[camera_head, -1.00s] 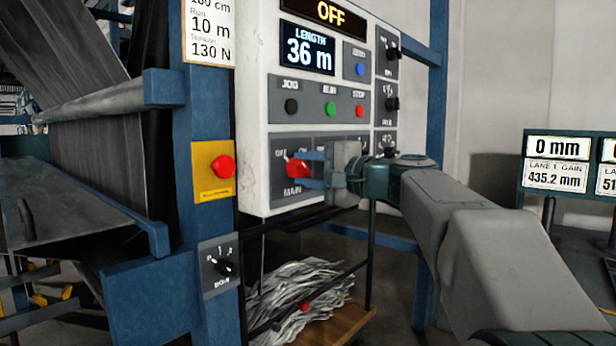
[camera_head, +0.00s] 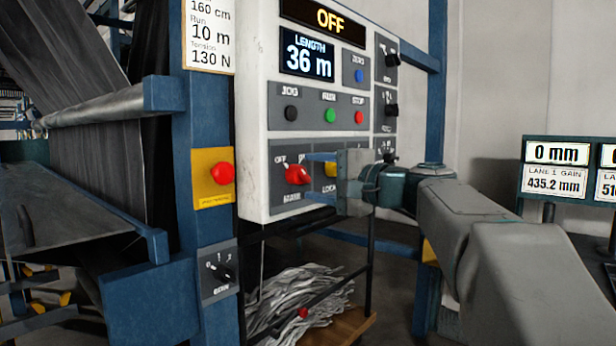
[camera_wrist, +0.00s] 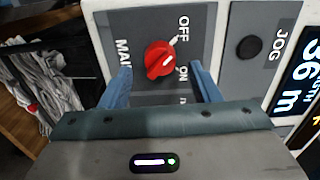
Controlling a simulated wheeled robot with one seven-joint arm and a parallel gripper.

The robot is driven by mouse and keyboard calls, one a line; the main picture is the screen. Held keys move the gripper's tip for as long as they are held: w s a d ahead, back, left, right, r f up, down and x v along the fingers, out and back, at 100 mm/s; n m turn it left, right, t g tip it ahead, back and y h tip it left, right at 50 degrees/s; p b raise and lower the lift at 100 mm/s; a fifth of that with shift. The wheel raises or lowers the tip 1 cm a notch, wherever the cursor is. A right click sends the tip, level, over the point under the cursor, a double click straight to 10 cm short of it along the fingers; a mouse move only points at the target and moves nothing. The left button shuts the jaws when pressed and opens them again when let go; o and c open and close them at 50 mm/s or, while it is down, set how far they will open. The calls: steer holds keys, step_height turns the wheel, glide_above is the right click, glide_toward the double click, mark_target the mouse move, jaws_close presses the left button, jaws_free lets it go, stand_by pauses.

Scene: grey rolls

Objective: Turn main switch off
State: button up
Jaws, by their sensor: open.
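The main switch is a red knob (camera_head: 297,174) on a grey plate, low on the white control panel (camera_head: 256,130). In the wrist view my gripper (camera_wrist: 161,78) has one finger on each side of the knob, with gaps showing. Whether the fingertips reach the knob's depth is unclear.
A yellow knob (camera_head: 329,169) is partly hidden behind my fingers. JOG, RUN and STOP buttons (camera_head: 330,114) sit above. A red button on a yellow plate (camera_head: 222,174) is on the blue post at left. The display (camera_head: 329,21) reads OFF.

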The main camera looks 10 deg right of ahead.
steer(key=v, duration=1.1)
steer(key=shift+p, duration=0.35)
steer(key=s+a+f+n+g+h+p, duration=0.4)
steer(key=s+a+f+g+p, duration=0.2)
steer(key=a+f+g+p, duration=0.5)
steer(key=s+d+f+n+h+p, duration=0.1)
steer(key=s+f+n+h+p, duration=0.1)
steer(key=s+p, duration=0.3)
steer(key=s+d+f+n+h+p, duration=0.1)
steer(key=s+n+h+p, duration=0.3)
steer(key=p, duration=0.4)
steer(key=shift+s+f+g+h, duration=0.3)
steer(key=shift+s+f+g, duration=0.15)
steer(key=shift+s, duration=0.25)
steer(key=shift+d, duration=0.1)
